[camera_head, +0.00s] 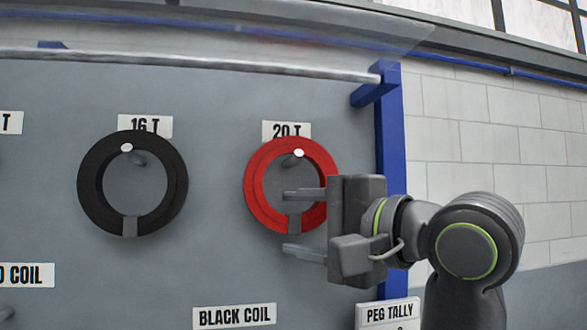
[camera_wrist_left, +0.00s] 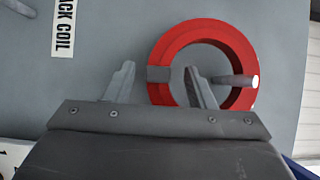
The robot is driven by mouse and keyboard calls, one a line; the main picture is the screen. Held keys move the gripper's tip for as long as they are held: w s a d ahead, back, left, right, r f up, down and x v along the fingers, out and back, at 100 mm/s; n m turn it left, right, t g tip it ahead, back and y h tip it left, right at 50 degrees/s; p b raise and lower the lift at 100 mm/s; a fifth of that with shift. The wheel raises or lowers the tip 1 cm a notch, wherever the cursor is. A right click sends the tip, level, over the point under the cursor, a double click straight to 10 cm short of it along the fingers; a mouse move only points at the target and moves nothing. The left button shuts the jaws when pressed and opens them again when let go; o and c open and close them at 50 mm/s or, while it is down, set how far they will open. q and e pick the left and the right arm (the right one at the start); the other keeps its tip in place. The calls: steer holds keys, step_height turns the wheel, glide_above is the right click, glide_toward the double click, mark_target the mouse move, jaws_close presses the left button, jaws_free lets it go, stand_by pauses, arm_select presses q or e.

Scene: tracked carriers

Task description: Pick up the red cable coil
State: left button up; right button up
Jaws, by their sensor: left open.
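The red cable coil (camera_head: 258,215) hangs on a peg (camera_head: 297,155) on the grey board under a "20 T" label. A grey band (camera_head: 294,224) wraps its lowest part. In the left wrist view the coil (camera_wrist_left: 178,40) also shows, with its band (camera_wrist_left: 158,74) between the fingers. My left gripper (camera_head: 287,222) is open and empty in front of the coil's lower part. One finger overlaps the coil's opening, and the other is below its outer rim. I cannot tell how far the fingertips are from the board. My right gripper is not in view.
A black coil (camera_head: 92,195) hangs on another peg to the left under a "16 T" label. A "BLACK COIL" label (camera_head: 234,316) is below. A blue post (camera_head: 392,150) edges the board on the right, and a clear panel (camera_head: 200,45) juts out above.

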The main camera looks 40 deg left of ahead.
arm_select(q)
steer(key=shift+w+a, duration=0.1)
steer(key=shift+a, duration=0.9)
steer(key=shift+d, duration=0.2)
steer(key=shift+c, duration=1.8)
steer(key=c, duration=0.7)
jaws_close()
steer(key=shift+r, duration=0.1)
